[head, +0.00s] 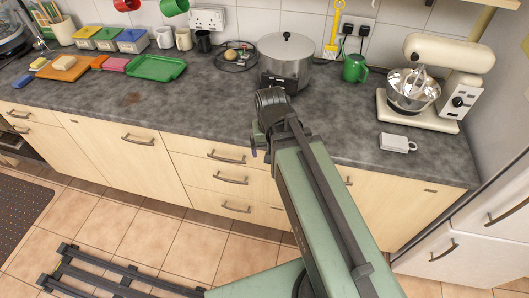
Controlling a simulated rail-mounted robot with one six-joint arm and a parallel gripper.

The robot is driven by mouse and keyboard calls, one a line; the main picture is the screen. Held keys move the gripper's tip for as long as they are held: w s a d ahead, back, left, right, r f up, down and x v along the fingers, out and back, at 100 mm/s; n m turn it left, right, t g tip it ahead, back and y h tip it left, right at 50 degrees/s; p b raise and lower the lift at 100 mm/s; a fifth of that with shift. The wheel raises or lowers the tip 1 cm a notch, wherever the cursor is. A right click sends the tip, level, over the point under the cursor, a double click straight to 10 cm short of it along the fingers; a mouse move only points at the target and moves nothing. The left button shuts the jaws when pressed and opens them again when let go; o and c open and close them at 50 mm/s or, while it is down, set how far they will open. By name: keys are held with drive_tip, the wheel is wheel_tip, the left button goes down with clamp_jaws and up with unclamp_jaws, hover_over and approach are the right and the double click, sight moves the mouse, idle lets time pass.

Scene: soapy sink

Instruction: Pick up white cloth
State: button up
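I see no white cloth that I can make out in the head view. My green arm reaches up from the bottom right toward the counter. Its dark far end, where my gripper (278,82) seems to be, shows in front of the steel pot (286,55). The fingers are too small and too hidden to tell whether they are open or shut, or whether they hold anything. A small white object (397,142), apparently a mug lying on its side, is on the counter at the right.
A stand mixer (450,75) stands at the back right beside a green mug (355,68). The counter (195,105) is clear at centre left.

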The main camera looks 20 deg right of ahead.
drive_tip(key=a+n, duration=0.1)
drive_tip(key=s+a, duration=0.1)
drive_tip(key=a+n, duration=0.1)
drive_tip(key=shift+s+a+n, duration=0.3)
drive_tip(key=shift+s+a, duration=0.1)
drive_tip(key=shift+o, duration=0.5)
drive_tip(key=shift+w+d, duration=0.1)
